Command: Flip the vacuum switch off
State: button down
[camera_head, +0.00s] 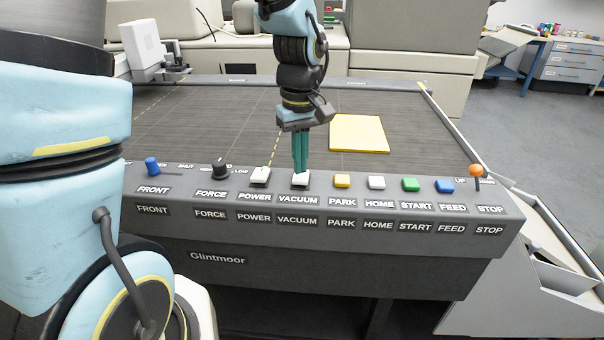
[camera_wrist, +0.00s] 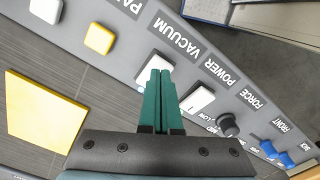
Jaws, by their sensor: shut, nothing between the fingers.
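The vacuum switch (camera_head: 300,180) is a white rocker on the sloped grey control panel, above the label VACUUM. My gripper (camera_head: 300,170) points down at it, with its green fingers closed together and nothing between them. The fingertips are at the switch or just above it; I cannot tell whether they touch. In the wrist view, the vacuum switch (camera_wrist: 146,84) is partly hidden behind the fingertips of my gripper (camera_wrist: 160,72). The similar white power switch (camera_head: 260,176) sits just left of it, and also shows in the wrist view (camera_wrist: 197,99).
Right are yellow park (camera_head: 342,181), white home (camera_head: 377,183), green start (camera_head: 411,185) and blue feed (camera_head: 444,186) buttons, and an orange stop lever (camera_head: 476,171). A yellow sheet (camera_head: 358,134) lies on the bed behind.

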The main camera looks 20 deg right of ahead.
aim_at(300, 178)
jog(key=shift+f+b, duration=0.7)
jog(key=shift+f, duration=0.3)
dwell(0.4)
jog(key=shift+r, duration=0.1)
jog(key=shift+r+p, duration=2.95)
jog(key=shift+r, duration=0.5)
